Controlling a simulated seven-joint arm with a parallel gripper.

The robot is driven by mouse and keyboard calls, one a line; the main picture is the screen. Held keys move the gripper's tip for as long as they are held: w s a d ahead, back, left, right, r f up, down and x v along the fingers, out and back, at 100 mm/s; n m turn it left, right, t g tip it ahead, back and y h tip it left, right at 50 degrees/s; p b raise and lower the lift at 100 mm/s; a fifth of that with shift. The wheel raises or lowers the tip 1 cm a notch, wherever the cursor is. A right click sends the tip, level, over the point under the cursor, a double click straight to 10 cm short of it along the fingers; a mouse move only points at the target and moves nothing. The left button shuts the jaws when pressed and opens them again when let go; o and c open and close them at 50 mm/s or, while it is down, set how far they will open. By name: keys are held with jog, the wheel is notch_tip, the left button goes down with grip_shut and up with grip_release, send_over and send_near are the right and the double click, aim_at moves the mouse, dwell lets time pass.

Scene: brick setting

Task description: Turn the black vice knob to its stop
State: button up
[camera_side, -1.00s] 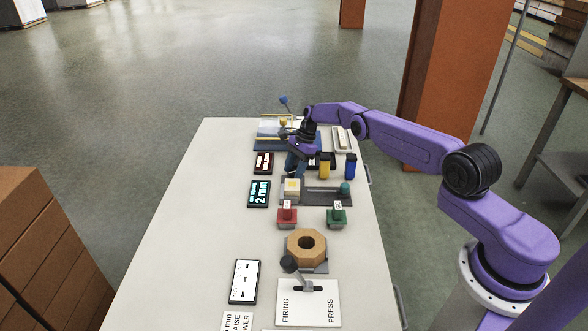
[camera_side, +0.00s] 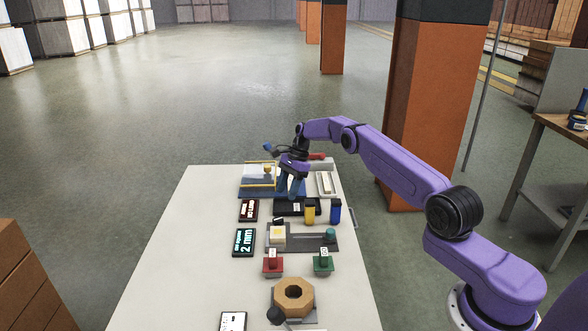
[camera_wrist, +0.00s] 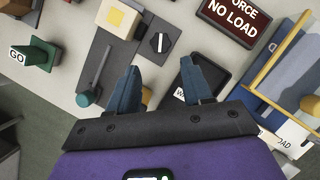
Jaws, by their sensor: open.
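The black knob (camera_wrist: 160,42) with a white pointer mark sits at the edge of a grey fixture plate beside a cream block (camera_wrist: 118,17) with a yellow square. In the side view the knob (camera_side: 278,221) is a small dark shape behind the cream block (camera_side: 278,235). My gripper (camera_wrist: 162,76) is open and empty, its two blue fingers spread apart just short of the knob in the wrist view, not touching it. In the side view my gripper (camera_side: 291,190) hangs at the far part of the table, beyond the knob.
A teal knob (camera_side: 330,235) stands on the plate's right end. Yellow (camera_side: 310,211) and blue (camera_side: 335,211) blocks stand near my gripper. Red (camera_side: 273,265) and green (camera_side: 323,263) buttons and a wooden octagon (camera_side: 293,297) are nearer. The table's left side is clear.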

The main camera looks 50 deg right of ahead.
aim_at(278, 218)
jog(key=v, duration=0.7)
jog(key=shift+d+r, duration=0.15)
jog(key=shift+d, duration=0.05)
jog(key=s+a+m+t+h, duration=0.2)
jog(key=s+a+m+t, duration=0.3)
jog(key=m, duration=0.7)
jog(key=shift+g+h, duration=0.3)
jog(key=shift+g, duration=0.3)
jog(key=x, duration=1.1)
jog(key=s+x, duration=0.1)
jog(key=x, duration=0.5)
jog(key=shift+d+f, duration=0.2)
jog(key=shift+d, duration=0.1)
jog(key=c, duration=0.8)
